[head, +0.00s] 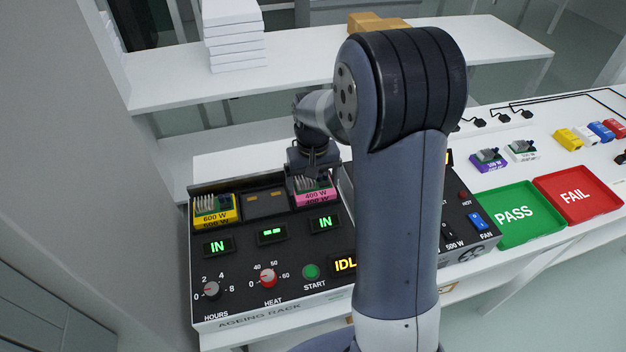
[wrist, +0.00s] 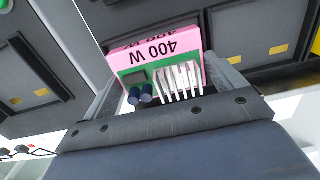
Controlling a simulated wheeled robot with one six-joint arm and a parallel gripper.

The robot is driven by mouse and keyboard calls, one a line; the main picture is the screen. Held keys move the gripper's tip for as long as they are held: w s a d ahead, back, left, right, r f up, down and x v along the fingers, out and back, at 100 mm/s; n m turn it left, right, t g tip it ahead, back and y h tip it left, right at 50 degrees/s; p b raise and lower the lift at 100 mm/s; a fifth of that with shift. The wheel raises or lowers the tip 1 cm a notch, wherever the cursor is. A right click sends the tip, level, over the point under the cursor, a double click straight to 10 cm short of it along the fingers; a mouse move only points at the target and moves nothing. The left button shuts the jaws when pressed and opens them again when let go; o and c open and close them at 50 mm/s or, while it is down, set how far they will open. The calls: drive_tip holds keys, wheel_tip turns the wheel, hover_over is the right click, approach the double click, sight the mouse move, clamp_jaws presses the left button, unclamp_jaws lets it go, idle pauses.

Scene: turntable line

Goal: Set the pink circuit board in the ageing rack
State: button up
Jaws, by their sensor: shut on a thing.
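The pink circuit board (head: 315,192), marked 400 W, is at the right-hand bay of the ageing rack (head: 262,302). My gripper (head: 314,172) is above that bay, shut on the board. In the wrist view the pink board (wrist: 160,52) sits between my fingers, with its white fins and dark cylinders toward me. The display below this bay reads IN. A yellow 600 W board (head: 215,212) sits in the left bay, whose display also reads IN. The middle bay (head: 265,204) is empty and its display shows dashes. Whether the pink board is fully seated is hard to tell.
My arm hides part of the rack's right side and the neighbouring unit with a FAN switch (head: 478,220). A green PASS tray (head: 515,214) and a red FAIL tray (head: 578,194) lie to the right. Purple and white boards stand behind them. A shelf with white boxes (head: 233,35) is behind.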

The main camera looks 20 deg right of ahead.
drive_tip(key=shift+f, duration=0.1)
drive_tip(key=o, duration=0.8)
drive_tip(key=shift+o, duration=0.2)
wheel_tip(320, 180, up, 11)
drive_tip(key=shift+f, duration=0.2)
wheel_tip(320, 180, down, 11)
drive_tip(key=shift+r, duration=0.5)
idle(0.5)
